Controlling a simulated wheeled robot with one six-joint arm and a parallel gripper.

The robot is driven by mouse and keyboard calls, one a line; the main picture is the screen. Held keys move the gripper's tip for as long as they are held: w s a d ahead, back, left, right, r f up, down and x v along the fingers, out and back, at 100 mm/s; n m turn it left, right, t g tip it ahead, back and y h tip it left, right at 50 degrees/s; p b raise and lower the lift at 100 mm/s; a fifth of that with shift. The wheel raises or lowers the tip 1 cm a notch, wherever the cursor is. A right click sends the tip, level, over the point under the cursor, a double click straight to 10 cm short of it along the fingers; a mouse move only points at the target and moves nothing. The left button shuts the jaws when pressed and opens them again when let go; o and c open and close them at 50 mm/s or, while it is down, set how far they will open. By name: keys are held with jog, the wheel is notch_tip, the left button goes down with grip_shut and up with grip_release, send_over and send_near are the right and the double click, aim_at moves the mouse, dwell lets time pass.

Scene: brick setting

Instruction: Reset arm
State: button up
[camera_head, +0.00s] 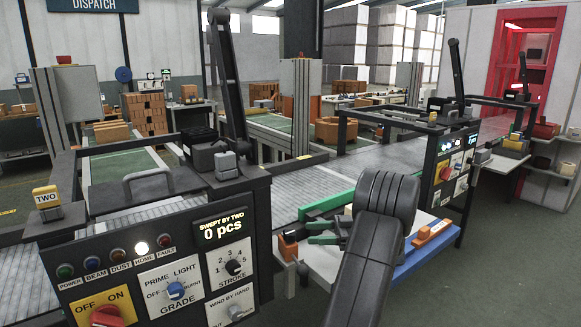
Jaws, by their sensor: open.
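My arm rises from the bottom edge right of centre, with a thick dark joint near its upper end.
A control panel (165,265) reading "SWEPT BY TWO 0 pcs" stands at the left front. A second panel (455,160) stands at the right. The grey conveyor (290,190) runs between them. An orange block (432,233) lies on the side table. Open floor (520,250) is at the right.

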aim_at(290, 235)
jog(key=shift+s+a+f, duration=0.1)
jog(key=shift+a+f, duration=0.05)
jog(key=shift+a, duration=0.85)
jog(key=shift+a+f, duration=0.1)
jog(key=shift+a, duration=0.9)
jog(key=shift+r, duration=0.1)
